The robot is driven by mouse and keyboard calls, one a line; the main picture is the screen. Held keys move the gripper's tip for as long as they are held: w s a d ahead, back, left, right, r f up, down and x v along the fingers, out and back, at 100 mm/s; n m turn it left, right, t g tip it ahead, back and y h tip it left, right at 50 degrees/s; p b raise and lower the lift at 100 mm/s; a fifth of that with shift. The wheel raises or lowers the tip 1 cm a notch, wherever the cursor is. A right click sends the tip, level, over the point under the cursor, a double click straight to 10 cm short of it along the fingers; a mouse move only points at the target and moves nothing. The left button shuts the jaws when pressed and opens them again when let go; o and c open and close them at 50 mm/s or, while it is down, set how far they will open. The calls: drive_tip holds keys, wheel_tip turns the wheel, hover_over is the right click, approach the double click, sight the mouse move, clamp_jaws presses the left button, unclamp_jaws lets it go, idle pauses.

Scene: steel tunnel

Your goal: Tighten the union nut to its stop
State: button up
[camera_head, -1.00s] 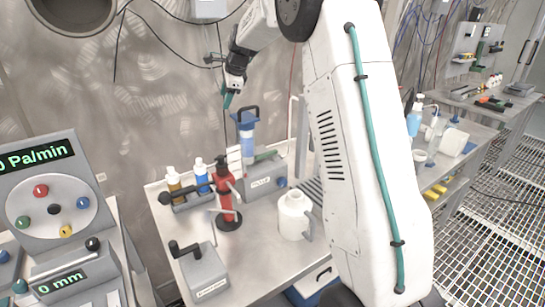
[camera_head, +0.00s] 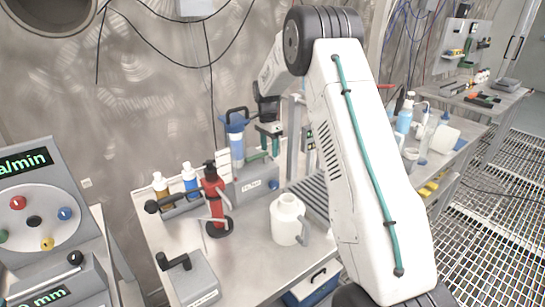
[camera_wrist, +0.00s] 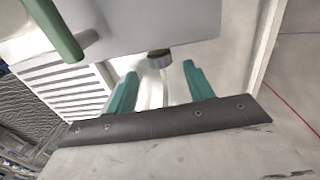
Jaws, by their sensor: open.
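A small ribbed metal fitting that looks like the union nut (camera_wrist: 160,60) sits at the edge of a pale block (camera_wrist: 130,25) in the wrist view. A thin pale tube runs from it. My gripper (camera_wrist: 160,85) is open, with its two teal fingers apart, one on each side of the nut's line. The nut appears beyond the fingertips, and I cannot tell that either finger touches it. In the head view my gripper (camera_head: 271,143) points down over the back of the bench, right of the blue filter housing (camera_head: 236,140). I cannot make out the nut there.
A green bar (camera_wrist: 55,30) is near in the wrist view. On the bench (camera_head: 245,255) stand a red pump (camera_head: 214,198), a white jug (camera_head: 286,219), small bottles (camera_head: 190,180) and a grey lever box (camera_head: 192,279). A dial panel (camera_head: 35,215) is at left.

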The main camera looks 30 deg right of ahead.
drive_tip(key=shift+s+f, duration=0.15)
drive_tip(key=shift+f, duration=1.95)
drive_tip(key=c, duration=1)
drive_tip(key=shift+o, duration=0.2)
drive_tip(key=shift+w+g, duration=0.25)
drive_tip(key=shift+g, duration=1.15)
drive_tip(key=o, duration=1)
drive_tip(key=shift+c, duration=0.2)
drive_tip(key=shift+r, duration=0.1)
drive_tip(key=v, duration=0.7)
drive_tip(key=shift+w+r, duration=0.15)
drive_tip(key=shift+r, duration=0.15)
